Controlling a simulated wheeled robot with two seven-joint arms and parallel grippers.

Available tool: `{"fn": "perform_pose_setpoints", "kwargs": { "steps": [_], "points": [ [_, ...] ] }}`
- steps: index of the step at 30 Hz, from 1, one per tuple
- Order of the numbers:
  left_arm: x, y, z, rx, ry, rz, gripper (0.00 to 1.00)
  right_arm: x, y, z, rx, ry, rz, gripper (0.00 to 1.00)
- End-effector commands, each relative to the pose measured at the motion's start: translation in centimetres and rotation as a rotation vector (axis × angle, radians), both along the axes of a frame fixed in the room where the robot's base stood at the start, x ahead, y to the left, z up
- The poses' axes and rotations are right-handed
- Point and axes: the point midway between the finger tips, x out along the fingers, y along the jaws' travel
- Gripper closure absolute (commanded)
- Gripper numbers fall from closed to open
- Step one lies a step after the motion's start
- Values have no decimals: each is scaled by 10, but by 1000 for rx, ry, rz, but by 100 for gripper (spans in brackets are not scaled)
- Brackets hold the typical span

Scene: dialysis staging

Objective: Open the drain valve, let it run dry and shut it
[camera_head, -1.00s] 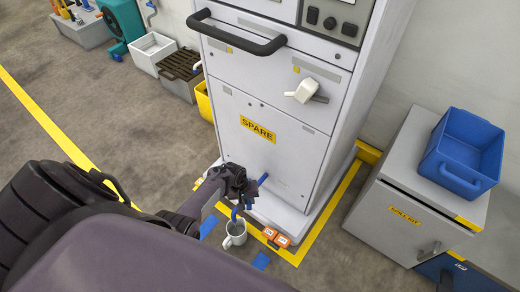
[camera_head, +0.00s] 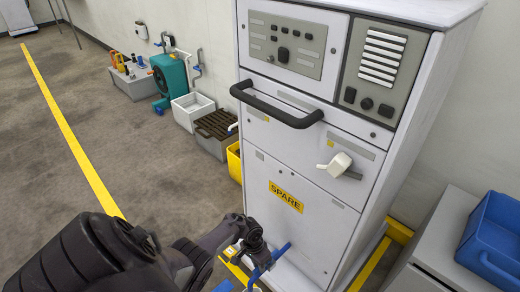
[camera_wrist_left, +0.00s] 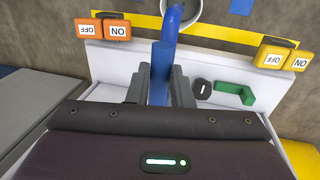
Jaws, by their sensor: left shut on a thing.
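The white machine marked SPARE (camera_head: 300,165) stands in front of me. My left gripper (camera_head: 258,248) is low at its front. It is shut on a blue drain part, which shows as a blue bar (camera_head: 281,251) beside the gripper. In the left wrist view, my left gripper's fingers (camera_wrist_left: 163,88) close around the blue part (camera_wrist_left: 162,60). It runs up the picture to a curved end over a cup (camera_wrist_left: 195,14), only partly in view. I cannot tell lever from spout, or whether liquid flows. My right gripper is not in view.
In the left wrist view, orange ON/OFF blocks (camera_wrist_left: 117,30), yellow ON/OFF blocks (camera_wrist_left: 272,56) and a green handle (camera_wrist_left: 236,95) lie beside the blue part. A grey cabinet (camera_head: 445,235) with a blue bin (camera_head: 492,240) stands right. The floor at left is open.

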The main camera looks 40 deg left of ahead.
Motion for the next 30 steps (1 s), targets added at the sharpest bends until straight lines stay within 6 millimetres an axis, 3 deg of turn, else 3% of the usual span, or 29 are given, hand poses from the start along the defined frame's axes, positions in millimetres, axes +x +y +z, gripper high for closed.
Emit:
{"fn": "perform_pose_setpoints", "kwargs": {
  "steps": [15,16,20,30],
  "points": [
    [0,1,0,1,0,-19,100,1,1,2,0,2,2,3],
    [0,1,0,1,0,-19,78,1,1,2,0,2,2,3],
    [0,1,0,1,0,-18,61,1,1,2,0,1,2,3],
    [0,1,1,0,0,-17,59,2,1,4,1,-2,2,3]
  ]
}}
